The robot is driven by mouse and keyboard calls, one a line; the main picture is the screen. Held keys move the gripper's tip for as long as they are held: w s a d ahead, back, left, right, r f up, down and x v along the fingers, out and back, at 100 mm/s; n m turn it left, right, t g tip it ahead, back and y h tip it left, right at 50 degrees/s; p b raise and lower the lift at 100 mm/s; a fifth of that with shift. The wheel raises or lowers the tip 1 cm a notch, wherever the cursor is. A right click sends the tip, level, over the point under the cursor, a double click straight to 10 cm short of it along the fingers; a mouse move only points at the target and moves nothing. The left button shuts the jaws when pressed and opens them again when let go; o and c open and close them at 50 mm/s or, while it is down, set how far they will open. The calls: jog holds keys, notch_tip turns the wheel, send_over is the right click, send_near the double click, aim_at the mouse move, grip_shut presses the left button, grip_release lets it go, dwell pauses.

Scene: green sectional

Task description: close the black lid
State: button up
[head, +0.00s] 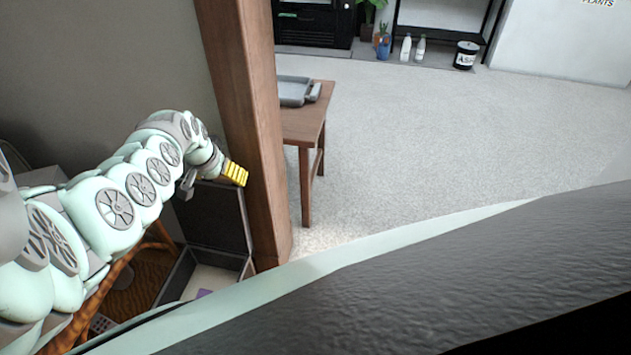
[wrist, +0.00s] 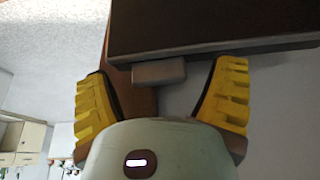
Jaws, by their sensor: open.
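The black lid (head: 215,216) stands raised, close to upright, at the back of an open box (head: 178,277) in the lower left of the head view. The box interior is pale, with a small purple thing (head: 203,294) in it. My gripper (head: 236,173) is at the lid's upper edge, beside the wooden post. In the wrist view my gripper (wrist: 163,92) is open, with its yellow fingers apart. A dark panel that looks like the lid (wrist: 215,28) lies just beyond the fingertips, with a small grey tab (wrist: 158,73) between them. I cannot tell whether the fingers touch it.
A wooden post (head: 243,110) stands close to my gripper. The box rests on a brown wooden piece of furniture (head: 133,283). The carpet (head: 430,130) to the right is clear.

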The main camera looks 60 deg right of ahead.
jog(key=shift+s+d+f, duration=0.1)
jog(key=c, duration=1.3)
jog(key=shift+c, duration=0.2)
